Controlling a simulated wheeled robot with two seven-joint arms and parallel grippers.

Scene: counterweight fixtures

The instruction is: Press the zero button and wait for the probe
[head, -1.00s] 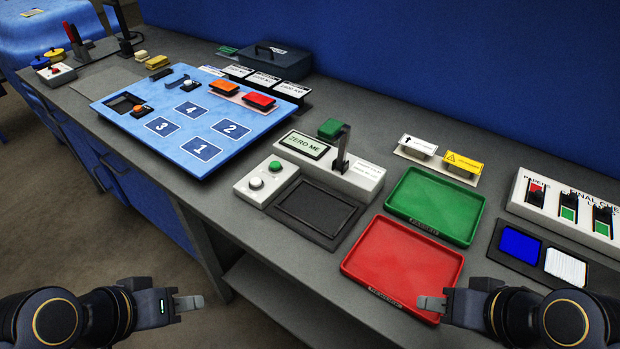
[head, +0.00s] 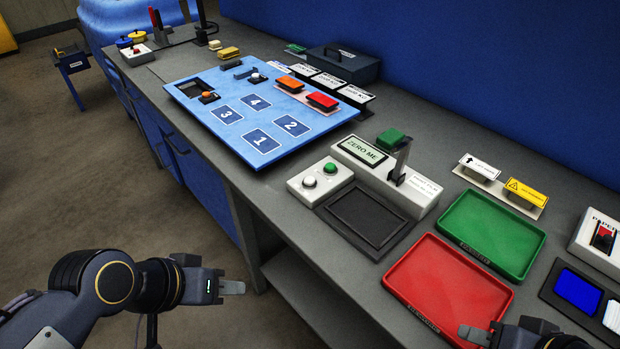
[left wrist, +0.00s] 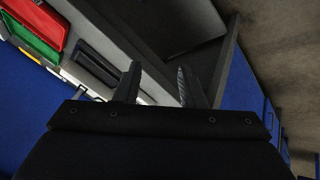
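The instrument's display (head: 363,150) reads "ZERO ME". Beside it is a control box with a white button (head: 309,181) and a green button (head: 330,168); neither is labelled legibly. A dark upright post (head: 400,165) stands on the white instrument housing (head: 415,195), by a green block (head: 391,137); I cannot tell whether either is the probe. My left gripper (head: 232,287) is off the counter's front, well away from the buttons. Its two fingers are apart and empty in the left wrist view (left wrist: 158,84). My right gripper (head: 475,334) is at the red tray's front corner, its opening unclear.
A dark square plate (head: 366,218) lies before the housing. The red tray (head: 389,281) and green tray (head: 537,251) are to its right. A blue numbered board (head: 224,140) lies to the left. The counter's front edge (head: 270,245) separates my left gripper from the instrument.

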